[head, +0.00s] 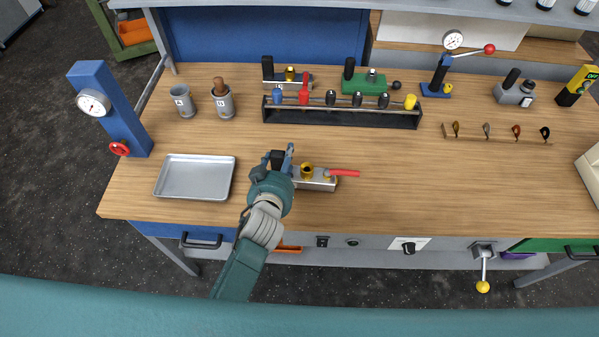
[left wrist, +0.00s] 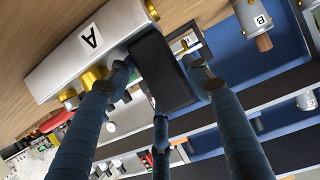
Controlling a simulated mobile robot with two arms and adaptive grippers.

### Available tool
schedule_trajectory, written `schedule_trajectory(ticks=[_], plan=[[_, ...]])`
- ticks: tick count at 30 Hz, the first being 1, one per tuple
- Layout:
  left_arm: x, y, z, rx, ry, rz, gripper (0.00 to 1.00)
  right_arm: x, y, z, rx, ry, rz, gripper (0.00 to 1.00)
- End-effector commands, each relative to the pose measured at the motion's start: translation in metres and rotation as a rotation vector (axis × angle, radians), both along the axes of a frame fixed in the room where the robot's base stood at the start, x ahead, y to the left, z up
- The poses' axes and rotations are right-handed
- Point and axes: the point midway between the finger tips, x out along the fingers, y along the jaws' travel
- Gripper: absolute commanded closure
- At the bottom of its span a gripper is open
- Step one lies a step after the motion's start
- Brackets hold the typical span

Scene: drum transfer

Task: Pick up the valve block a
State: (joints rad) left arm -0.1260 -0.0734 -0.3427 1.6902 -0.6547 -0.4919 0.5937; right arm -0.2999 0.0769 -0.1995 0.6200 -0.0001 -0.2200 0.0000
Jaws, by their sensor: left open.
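Valve block a (head: 318,183) is a grey metal block with a brass fitting, a red lever and a black upright handle at its left end. It sits on the wooden bench near the front. In the left wrist view the block (left wrist: 62,72) shows its letter A, and its black handle (left wrist: 163,70) stands between my fingers. My left gripper (head: 277,162) is at the handle, and it also shows in the left wrist view (left wrist: 165,78). Its fingers are open around the handle, with gaps still visible. My right gripper is not in view.
A metal tray (head: 195,178) lies left of the block. Behind stand two grey cups (head: 183,101), a black rack (head: 340,117) of coloured handles, and a similar green block (head: 363,84). A blue gauge post (head: 115,110) stands at the left. Bench right of the block is clear.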

Motion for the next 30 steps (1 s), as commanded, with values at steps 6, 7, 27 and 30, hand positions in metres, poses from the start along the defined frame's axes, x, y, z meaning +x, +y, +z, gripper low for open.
schedule_trajectory(ticks=[6,7,27,30], plan=[[0.0,0.0,0.0,-0.001,0.0,0.0,0.53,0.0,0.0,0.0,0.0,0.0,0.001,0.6],[0.0,0.0,0.0,-0.001,0.0,0.0,0.59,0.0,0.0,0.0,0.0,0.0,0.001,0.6],[0.002,-0.001,0.011,-0.005,-0.009,0.001,1.0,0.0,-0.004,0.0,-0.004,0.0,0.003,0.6],[0.002,0.0,0.021,-0.004,-0.012,0.0,1.0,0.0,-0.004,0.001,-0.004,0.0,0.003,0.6]])
